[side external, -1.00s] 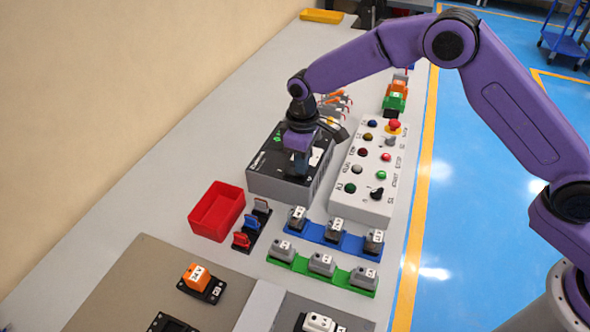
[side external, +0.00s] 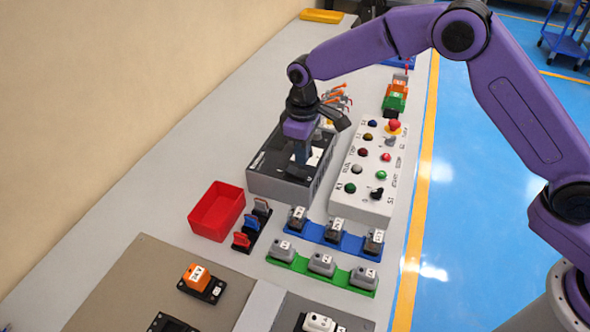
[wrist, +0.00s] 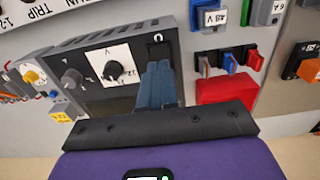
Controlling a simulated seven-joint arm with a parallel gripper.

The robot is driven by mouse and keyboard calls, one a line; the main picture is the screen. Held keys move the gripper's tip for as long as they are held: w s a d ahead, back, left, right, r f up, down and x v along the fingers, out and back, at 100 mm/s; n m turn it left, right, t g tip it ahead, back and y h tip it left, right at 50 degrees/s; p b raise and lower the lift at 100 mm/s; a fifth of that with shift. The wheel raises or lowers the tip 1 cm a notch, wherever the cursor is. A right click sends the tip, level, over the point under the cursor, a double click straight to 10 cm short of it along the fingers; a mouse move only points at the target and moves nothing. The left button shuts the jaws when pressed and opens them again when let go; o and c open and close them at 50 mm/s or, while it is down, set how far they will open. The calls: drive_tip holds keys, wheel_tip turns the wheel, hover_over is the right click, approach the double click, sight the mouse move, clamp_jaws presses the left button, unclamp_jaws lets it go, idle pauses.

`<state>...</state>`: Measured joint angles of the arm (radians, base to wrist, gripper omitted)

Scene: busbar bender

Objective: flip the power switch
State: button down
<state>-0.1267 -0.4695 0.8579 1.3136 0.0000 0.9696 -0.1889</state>
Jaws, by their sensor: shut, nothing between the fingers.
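The dark box (side external: 275,180) stands on the bench below my gripper (side external: 301,163). The wrist view shows the box's front panel (wrist: 105,100) with a large knob (wrist: 113,70) on a white plate and a smaller grey knob (wrist: 72,80). The power switch itself cannot be made out; the fingers hide the spot under the label. I cannot tell whether the tips touch the panel.
A white control box (side external: 365,170) with coloured buttons stands right of the dark box. A red bin (side external: 217,211) and upright coloured levers (side external: 242,240) are at the near left. Blue (side external: 335,238) and green (side external: 310,272) racks with grey plugs lie in front.

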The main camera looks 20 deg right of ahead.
sight(302, 174)
wheel_tip(302, 174, up, 4)
drive_tip(key=shift+f, duration=0.15)
idle(0.3)
idle(0.4)
drive_tip(key=s+d+r+n, duration=0.1)
drive_tip(key=s+d+r, duration=0.3)
drive_tip(key=s, duration=0.5)
drive_tip(key=s+d+r+n, duration=0.1)
drive_tip(key=s+d+r, duration=0.3)
drive_tip(key=s, duration=0.5)
drive_tip(key=s+d+n, duration=0.1)
drive_tip(key=s+d, duration=1.4)
drive_tip(key=s, duration=0.3)
drive_tip(key=shift+s+f+n, duration=0.15)
drive_tip(key=shift+f+n, duration=0.15)
drive_tip(key=shift+f, duration=0.1)
